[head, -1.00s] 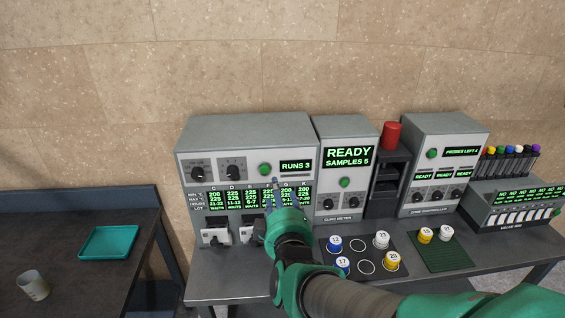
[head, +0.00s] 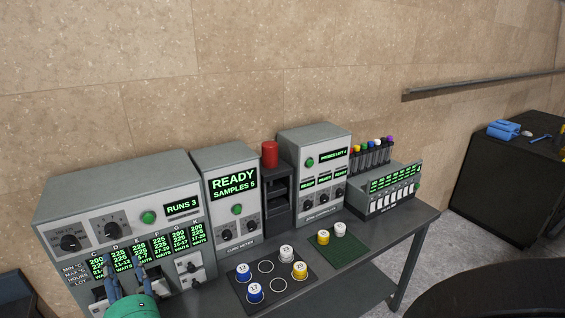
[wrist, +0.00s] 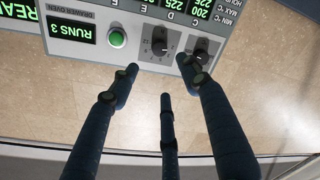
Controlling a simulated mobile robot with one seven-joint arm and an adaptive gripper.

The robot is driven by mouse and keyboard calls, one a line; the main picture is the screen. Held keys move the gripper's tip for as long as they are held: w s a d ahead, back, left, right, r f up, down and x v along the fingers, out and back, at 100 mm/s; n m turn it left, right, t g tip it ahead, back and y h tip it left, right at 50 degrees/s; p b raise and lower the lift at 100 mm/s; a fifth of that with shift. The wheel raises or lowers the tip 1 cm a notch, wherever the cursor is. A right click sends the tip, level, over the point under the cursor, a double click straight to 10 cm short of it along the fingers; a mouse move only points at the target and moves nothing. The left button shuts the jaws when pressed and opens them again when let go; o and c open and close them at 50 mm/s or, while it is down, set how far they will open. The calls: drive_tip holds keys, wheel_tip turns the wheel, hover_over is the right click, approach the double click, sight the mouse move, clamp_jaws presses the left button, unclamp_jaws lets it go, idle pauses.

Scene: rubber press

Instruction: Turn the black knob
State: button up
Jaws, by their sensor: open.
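Several black knobs are in view. The grey drawer oven (head: 130,192) carries a left black knob (head: 70,242) and a right black knob (head: 111,229). In the wrist view, which is upside down, the right knob (wrist: 160,42) shows between the fingertips and the left knob (wrist: 203,50) is partly behind a finger. The cure meter (head: 221,160) and zone controller (head: 315,140) have smaller black knobs. My gripper (head: 125,283) is open and empty, its dark blue fingers below the oven's dial panel in the head view. Contact with a knob cannot be told.
A green button (head: 148,217) sits right of the oven knobs. Numbered caps stand on a black mat (head: 300,293) and on a green mat (head: 345,250). A red cylinder (head: 270,154) tops a dark rack. A valve box (head: 388,190) stands at the right. A dark cabinet (head: 500,170) is farther right.

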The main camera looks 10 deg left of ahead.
sight(112, 233)
drive_tip(key=b+x, duration=0.1)
drive_tip(key=x, duration=1.2)
drive_tip(key=shift+w+a, duration=0.15)
drive_tip(key=shift+a, duration=0.1)
drive_tip(key=c, duration=1.1)
